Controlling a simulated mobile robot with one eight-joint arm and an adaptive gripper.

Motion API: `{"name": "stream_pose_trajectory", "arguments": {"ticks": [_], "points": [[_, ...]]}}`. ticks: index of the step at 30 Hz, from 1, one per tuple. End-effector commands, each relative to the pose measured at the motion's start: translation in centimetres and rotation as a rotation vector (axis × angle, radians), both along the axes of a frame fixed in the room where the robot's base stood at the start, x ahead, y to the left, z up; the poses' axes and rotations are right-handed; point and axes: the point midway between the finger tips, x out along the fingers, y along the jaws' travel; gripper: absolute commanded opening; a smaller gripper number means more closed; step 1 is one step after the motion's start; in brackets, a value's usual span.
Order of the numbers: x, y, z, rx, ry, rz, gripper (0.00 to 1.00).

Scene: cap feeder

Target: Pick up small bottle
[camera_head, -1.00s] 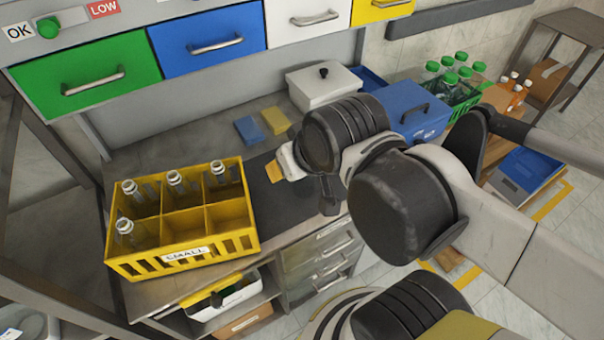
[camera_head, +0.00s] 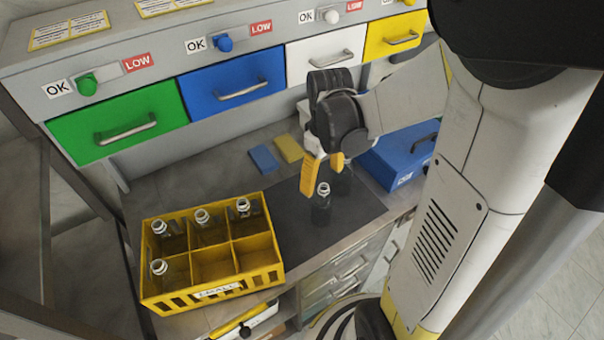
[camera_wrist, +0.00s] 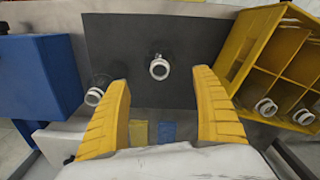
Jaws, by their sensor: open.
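A small clear bottle (camera_head: 321,209) stands upright and uncapped on the dark mat (camera_head: 283,218). It also shows in the wrist view (camera_wrist: 159,68), ahead of the gap between the fingers. A second clear bottle (camera_head: 345,182) stands behind it to the right, partly hidden by my gripper; in the wrist view it is (camera_wrist: 94,97) just outside the left finger. My gripper (camera_head: 322,180) has yellow fingers and is open and empty, above and close to the front bottle. In the wrist view my gripper (camera_wrist: 161,79) shows its fingers spread wide, touching neither bottle.
A yellow crate (camera_head: 215,291) with several clear bottles and some empty cells stands left of the mat. A blue box (camera_head: 399,158) is to the right. Blue and yellow pads (camera_head: 264,158) lie behind. Coloured drawers (camera_head: 232,87) overhang the back of the bench.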

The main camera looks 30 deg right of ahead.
Motion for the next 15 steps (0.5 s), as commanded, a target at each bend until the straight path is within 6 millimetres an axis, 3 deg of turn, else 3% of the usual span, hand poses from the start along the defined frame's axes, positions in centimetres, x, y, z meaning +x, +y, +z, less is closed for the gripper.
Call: {"name": "stream_pose_trajectory", "arguments": {"ticks": [3, 8, 15], "points": [[0.0, 0.0, -2.2, -0.001, -0.001, 0.000, 0.77], [-0.1, 0.0, -3.3, 0.000, -0.002, -0.001, 0.77], [-0.7, -0.1, -7.0, 0.000, -0.002, 0.000, 0.77]]}}
